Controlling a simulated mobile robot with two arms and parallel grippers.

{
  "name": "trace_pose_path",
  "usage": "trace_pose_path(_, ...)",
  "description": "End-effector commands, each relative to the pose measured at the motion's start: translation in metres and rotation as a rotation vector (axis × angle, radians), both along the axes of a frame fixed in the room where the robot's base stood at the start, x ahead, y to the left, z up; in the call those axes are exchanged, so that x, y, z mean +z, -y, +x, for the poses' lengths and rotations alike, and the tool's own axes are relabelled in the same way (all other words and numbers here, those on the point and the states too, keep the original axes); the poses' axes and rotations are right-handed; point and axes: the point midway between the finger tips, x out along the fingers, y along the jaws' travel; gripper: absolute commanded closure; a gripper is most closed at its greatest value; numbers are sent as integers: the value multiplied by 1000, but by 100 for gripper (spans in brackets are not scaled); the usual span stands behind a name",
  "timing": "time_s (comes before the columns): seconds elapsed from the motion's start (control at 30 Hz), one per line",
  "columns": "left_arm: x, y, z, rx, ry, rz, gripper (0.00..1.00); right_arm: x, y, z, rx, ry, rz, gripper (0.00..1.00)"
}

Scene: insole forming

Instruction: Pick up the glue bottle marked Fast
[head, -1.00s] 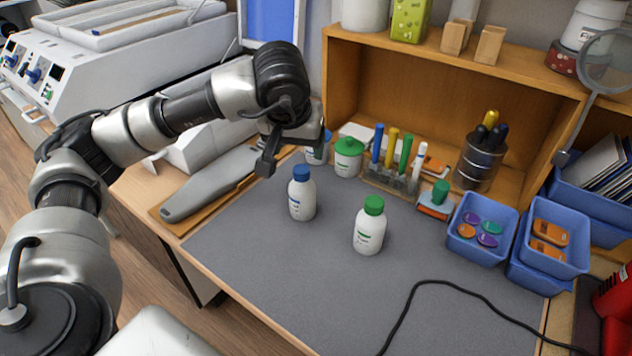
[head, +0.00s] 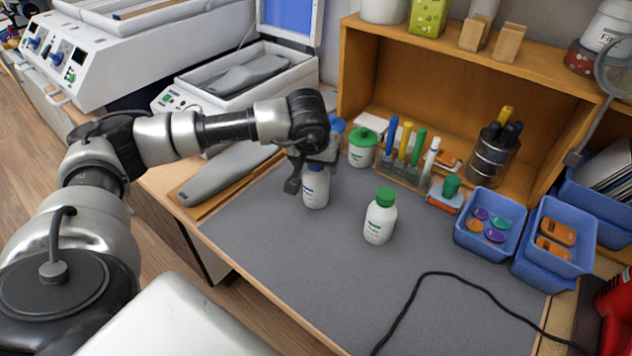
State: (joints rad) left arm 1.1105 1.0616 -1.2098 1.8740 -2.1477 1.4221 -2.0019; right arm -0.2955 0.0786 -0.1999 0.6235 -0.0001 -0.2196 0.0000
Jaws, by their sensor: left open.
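A white bottle with a blue cap (head: 316,190) stands upright on the grey mat (head: 290,265). My left gripper (head: 312,172) is open at its upper part, with one finger at the bottle's left side. The gripper hides the blue cap, and I cannot tell whether the fingers touch the bottle. A second white bottle, with a green cap (head: 380,218), stands upright to the right. The labels are too small to read, so I cannot tell which bottle is marked Fast. My right gripper is not in view.
A green-lidded jar (head: 362,148) and a pen rack (head: 402,168) stand behind the bottles. Blue bins (head: 487,243) are at right. A black cable (head: 440,276) crosses the mat's front right. The mat's front middle is clear.

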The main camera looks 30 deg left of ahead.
Motion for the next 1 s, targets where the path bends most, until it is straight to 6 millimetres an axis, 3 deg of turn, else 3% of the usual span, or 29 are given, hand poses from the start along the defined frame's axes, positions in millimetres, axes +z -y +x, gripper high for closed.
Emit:
trace_pose_path(0.13, 0, 0, 0, 0, 0, 0, 31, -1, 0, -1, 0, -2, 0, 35)
trace_pose_path(0.6, 0, 0, 0, 0, -1, 1, 100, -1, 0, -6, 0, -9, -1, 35)
trace_pose_path(1.0, 6, 0, 0, -1, -1, 0, 100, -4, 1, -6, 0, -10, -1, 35)
